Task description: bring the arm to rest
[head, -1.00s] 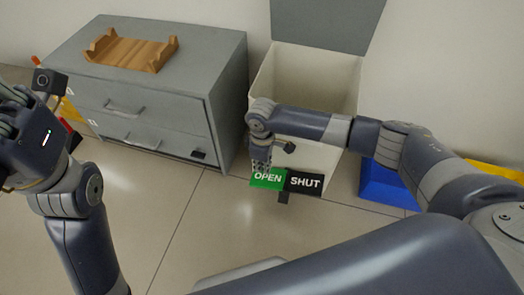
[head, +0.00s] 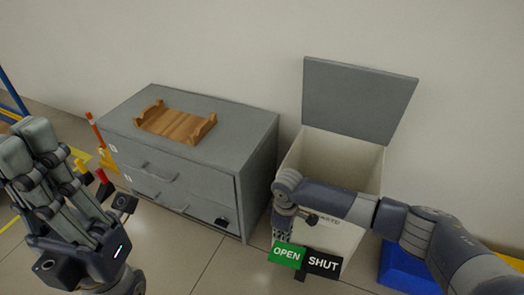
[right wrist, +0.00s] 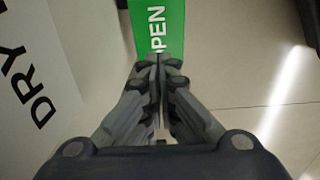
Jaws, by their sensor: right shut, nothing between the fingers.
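My right arm reaches in from the right in the head view, in front of a white bin (head: 347,238). My right gripper (head: 282,236) points down at the green OPEN plate (head: 287,256), beside the black SHUT plate (head: 322,264). In the right wrist view the right fingers (right wrist: 159,62) are together and empty, with the green plate (right wrist: 160,22) just beyond; I cannot tell whether they touch it. My left gripper (head: 28,140) is raised at the left of the head view, its fingers pointing up; its opening is unclear.
The bin's grey lid (head: 358,100) stands open. A grey drawer cabinet (head: 240,125) stands left of the bin, its drawers looking closed, with a wooden cradle (head: 175,124) on top. A blue object (head: 405,268) lies right of the bin. Floor (head: 185,250) shows clear before the cabinet.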

